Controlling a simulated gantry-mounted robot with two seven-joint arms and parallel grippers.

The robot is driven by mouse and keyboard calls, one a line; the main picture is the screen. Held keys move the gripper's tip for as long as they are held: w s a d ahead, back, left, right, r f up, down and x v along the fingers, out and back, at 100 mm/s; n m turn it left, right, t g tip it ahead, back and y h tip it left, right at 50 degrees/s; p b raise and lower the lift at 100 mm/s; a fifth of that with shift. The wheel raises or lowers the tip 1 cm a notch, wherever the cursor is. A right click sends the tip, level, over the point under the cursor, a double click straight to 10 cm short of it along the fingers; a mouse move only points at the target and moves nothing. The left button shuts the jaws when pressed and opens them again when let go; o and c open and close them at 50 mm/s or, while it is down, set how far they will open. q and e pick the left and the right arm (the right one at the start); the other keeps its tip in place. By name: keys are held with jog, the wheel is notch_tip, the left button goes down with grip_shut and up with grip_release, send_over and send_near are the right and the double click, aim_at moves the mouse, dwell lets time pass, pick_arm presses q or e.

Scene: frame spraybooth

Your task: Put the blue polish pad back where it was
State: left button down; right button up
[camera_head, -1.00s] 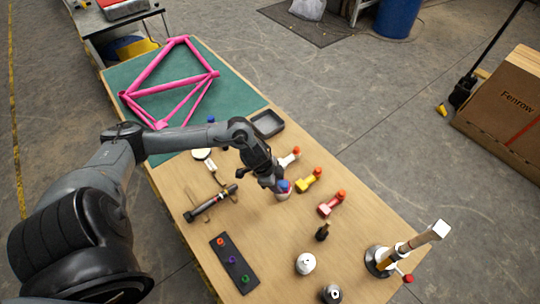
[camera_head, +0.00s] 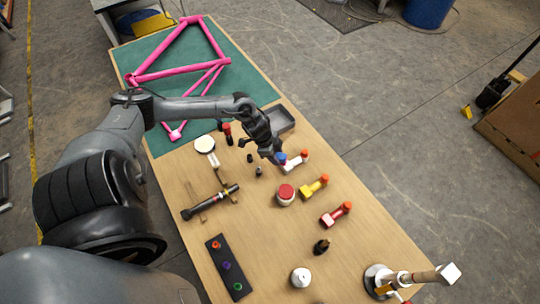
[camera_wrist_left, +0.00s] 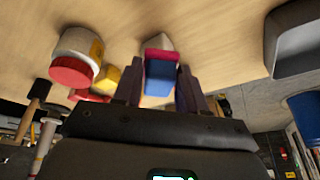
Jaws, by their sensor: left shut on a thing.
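The blue polish pad (camera_head: 281,158) is at the fingertips of my left gripper (camera_head: 276,156). In the left wrist view, the pad (camera_wrist_left: 160,78) sits between the two fingers, with a pinkish-red layer on its far side. The gripper is shut on it. In the head view, the pad appears close beside a white bottle with an orange top (camera_head: 297,161); I cannot tell whether they touch. A white round container with a red top (camera_head: 286,194) stands below the gripper in the picture. My right gripper is not in view.
A dark tray (camera_head: 281,119) lies above the gripper in the picture. A white disc tool (camera_head: 205,144) and small dark pieces lie left. A pink frame (camera_head: 182,68) rests on the green mat (camera_head: 247,75).

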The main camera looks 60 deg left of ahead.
pick_arm(q)
jog(key=a+f, duration=0.1)
jog(key=a, duration=0.1)
jog(key=a+f, duration=0.1)
jog(key=a, duration=0.1)
jog(key=shift+s+f, duration=0.3)
jog(key=shift+f, duration=1.95)
jog(key=c, duration=0.6)
grip_release()
jog(key=shift+r, duration=0.1)
jog(key=shift+s+a+r, duration=0.15)
jog(key=shift+s+r, duration=0.05)
jog(key=shift+r, duration=0.3)
jog(key=shift+p+v, duration=1.25)
jog(key=shift+v, duration=4.15)
